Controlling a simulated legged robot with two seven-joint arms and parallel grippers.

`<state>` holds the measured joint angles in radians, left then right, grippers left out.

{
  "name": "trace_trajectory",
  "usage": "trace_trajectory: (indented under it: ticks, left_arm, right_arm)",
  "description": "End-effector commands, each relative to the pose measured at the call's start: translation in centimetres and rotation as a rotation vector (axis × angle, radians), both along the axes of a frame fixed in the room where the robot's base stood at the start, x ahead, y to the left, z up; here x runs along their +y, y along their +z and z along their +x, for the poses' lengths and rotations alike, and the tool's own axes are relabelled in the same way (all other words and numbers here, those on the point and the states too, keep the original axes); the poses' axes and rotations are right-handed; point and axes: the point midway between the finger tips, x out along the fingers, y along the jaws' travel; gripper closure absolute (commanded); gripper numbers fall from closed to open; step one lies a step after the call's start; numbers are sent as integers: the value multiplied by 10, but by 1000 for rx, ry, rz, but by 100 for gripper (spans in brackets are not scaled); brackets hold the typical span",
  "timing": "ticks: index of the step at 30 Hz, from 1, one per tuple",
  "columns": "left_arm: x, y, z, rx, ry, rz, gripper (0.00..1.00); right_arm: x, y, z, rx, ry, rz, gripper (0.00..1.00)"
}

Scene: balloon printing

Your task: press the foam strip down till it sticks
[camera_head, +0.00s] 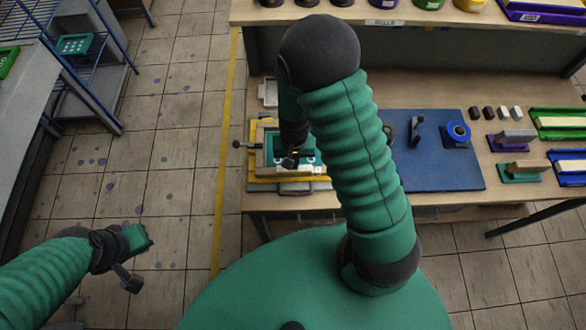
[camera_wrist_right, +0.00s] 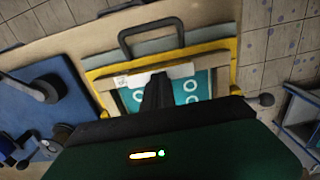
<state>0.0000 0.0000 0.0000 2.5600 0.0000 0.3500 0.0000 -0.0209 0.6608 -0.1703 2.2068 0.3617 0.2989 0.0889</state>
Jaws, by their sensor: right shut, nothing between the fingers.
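My right gripper (camera_head: 291,161) reaches down over a yellow-edged printing frame (camera_head: 262,180) at the left end of the workbench. In the right wrist view, its dark fingers (camera_wrist_right: 158,92) are together with nothing between them, in front of a teal panel (camera_wrist_right: 191,88) with white rings. A pale strip (camera_wrist_right: 180,70) crosses the panel's far edge behind the fingertips; I cannot tell for sure that it is the foam strip. Whether the fingers touch the strip or panel is unclear. My left gripper (camera_head: 130,268) hangs over the floor, away from the bench; its jaw state is unclear.
A blue mat (camera_head: 450,172) with a black-handled tool (camera_head: 417,128) and a blue roll (camera_head: 457,134) lies right of the frame. Several blocks and coloured trays (camera_head: 560,122) stand farther right. A blue rack (camera_head: 85,60) stands at the left, across open tiled floor.

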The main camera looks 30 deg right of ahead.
Motion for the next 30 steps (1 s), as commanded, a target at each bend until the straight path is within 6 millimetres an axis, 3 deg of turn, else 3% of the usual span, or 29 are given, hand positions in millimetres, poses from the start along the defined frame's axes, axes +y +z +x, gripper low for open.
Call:
trace_trajectory:
  ticks: [30]
  left_arm:
    - [0, -4, 0, 0, 0, 0, 100]
  right_arm:
    - [0, -8, 0, 2, 0, 0, 100]
